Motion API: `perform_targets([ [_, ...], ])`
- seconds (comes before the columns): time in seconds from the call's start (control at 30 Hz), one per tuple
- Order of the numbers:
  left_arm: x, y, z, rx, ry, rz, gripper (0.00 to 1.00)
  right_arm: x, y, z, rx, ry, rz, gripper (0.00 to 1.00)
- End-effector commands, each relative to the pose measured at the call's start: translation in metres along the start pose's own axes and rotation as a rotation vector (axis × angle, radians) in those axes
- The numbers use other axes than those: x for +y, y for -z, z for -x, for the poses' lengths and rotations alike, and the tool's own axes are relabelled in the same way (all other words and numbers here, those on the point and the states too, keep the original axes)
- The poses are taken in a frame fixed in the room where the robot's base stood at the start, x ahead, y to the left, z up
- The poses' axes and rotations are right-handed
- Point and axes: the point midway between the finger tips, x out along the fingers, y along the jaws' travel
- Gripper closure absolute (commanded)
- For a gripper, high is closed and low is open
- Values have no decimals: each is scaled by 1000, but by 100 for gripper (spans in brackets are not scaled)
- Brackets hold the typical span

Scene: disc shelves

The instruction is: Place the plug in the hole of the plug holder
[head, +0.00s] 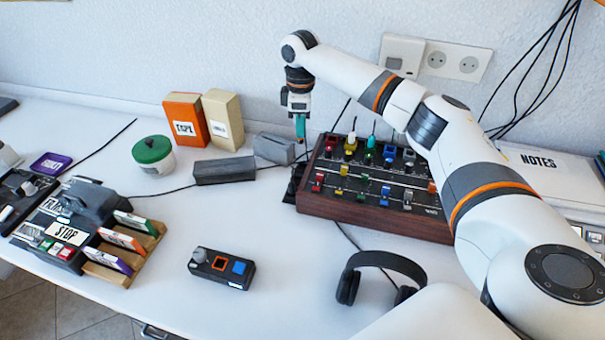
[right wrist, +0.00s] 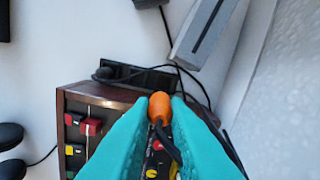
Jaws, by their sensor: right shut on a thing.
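My right gripper (head: 300,126) is at the back of the table, above the rear left corner of the mixer, with its teal fingers pointing down. It is shut on an orange plug (right wrist: 160,106) with a dark cable, held between the fingertips in the right wrist view. A low black block (right wrist: 137,76), which looks like the plug holder, lies beside the mixer's wooden edge; a round black part with a cable sits at its left end. The block's hole cannot be made out. In the head view the block is mostly hidden beside the mixer. My left gripper is not in view.
The mixer (head: 385,215) has several coloured knobs and plugs. Grey boxes (head: 225,171), a green-lidded jar (head: 153,155) and upright boxes (head: 184,118) stand to the left. Headphones (head: 378,260) and a small black controller (head: 221,268) lie in front. Cables cross the table.

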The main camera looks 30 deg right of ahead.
Motion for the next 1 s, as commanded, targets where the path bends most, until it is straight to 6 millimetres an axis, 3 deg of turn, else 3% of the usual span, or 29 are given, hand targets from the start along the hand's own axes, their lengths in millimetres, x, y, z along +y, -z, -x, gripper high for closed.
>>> perform_targets([
  [0.13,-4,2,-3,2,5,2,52,-8,4,-10,0,0,39,100],
  [0.7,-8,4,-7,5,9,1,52,-8,5,-92,1,-1,43,100],
  [1.0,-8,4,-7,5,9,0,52,-8,4,-101,-1,2,43,100],
])
